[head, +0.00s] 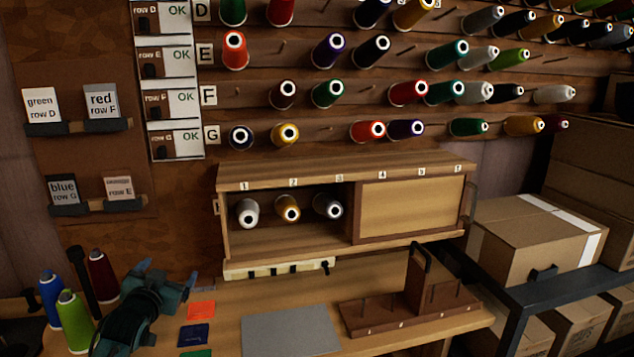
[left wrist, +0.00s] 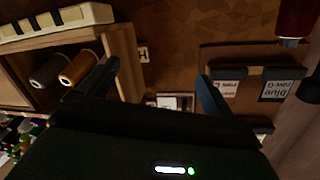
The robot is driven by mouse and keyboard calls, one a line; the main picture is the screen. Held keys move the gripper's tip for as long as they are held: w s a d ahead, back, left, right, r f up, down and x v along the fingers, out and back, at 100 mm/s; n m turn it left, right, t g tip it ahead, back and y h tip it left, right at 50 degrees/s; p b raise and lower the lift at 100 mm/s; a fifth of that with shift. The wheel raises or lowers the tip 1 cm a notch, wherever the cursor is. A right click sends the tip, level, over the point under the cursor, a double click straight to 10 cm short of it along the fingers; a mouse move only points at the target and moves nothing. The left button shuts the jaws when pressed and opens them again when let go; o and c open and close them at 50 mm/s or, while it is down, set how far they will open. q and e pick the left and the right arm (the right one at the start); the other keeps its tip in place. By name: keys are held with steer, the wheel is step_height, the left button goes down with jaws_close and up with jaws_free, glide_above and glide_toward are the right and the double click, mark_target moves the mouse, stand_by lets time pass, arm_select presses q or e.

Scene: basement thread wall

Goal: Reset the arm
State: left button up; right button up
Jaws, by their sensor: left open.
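My left gripper (head: 167,272) is low at the left of the head view, over the left end of the wooden bench (head: 222,318). Its two fingers are apart and nothing shows between them. The open fingers also show in the left wrist view (left wrist: 158,84), with the brown wall behind the gap. My left arm comes in from the bottom left, beside the spools. My right arm and gripper do not show.
Blue (head: 50,297), green (head: 75,322) and dark red (head: 102,274) spools stand close left of my left gripper. A cabinet (head: 345,170) with several spools, a grey mat (head: 290,332) and a brown peg stand (head: 375,318) are to its right. Cardboard boxes (head: 535,240) are far right.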

arm_select(q)
steer(key=s+d+f+g+h, duration=0.2)
steer(key=s+d+f, duration=0.4)
steer(key=s+f, duration=0.4)
steer(key=s+d+f+g+h, duration=0.1)
steer(key=s+d+f, duration=0.2)
steer(key=s, duration=0.6)
steer(key=s+d+f+g, duration=0.1)
steer(key=s+d+f, duration=0.3)
steer(key=s, duration=0.5)
steer(key=s+d+f+g+h, duration=0.1)
steer(key=s+d+f, duration=0.3)
steer(key=s, duration=0.5)
steer(key=shift+d+g+h, duration=0.3)
steer(key=shift+d+g, duration=0.1)
steer(key=shift+d, duration=0.45)
